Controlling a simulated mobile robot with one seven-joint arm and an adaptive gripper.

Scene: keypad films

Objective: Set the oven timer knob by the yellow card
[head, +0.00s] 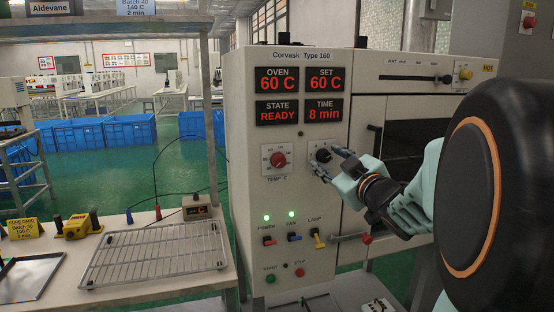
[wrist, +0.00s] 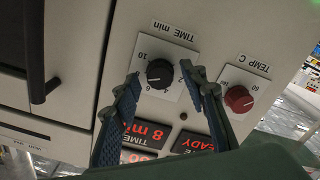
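The yellow card (head: 23,228) stands on the bench at the left; its small print seems to read Batch 20, 140 C, 8 min. The black timer knob (head: 323,155), labelled TIME min, is on the oven front and also shows in the wrist view (wrist: 159,73). The TIME display (head: 322,110) reads 8 min. My gripper (head: 328,161) is at the timer knob. In the wrist view my gripper (wrist: 161,74) is open, one finger on each side of the knob with a gap to it.
The red TEMP C knob (head: 278,160) sits left of the timer knob. OVEN and SET displays read 60 C; STATE reads READY. Lamp switches and START and STOP buttons are below. A wire rack (head: 155,254) lies on the bench. A blue card (head: 136,7) hangs above.

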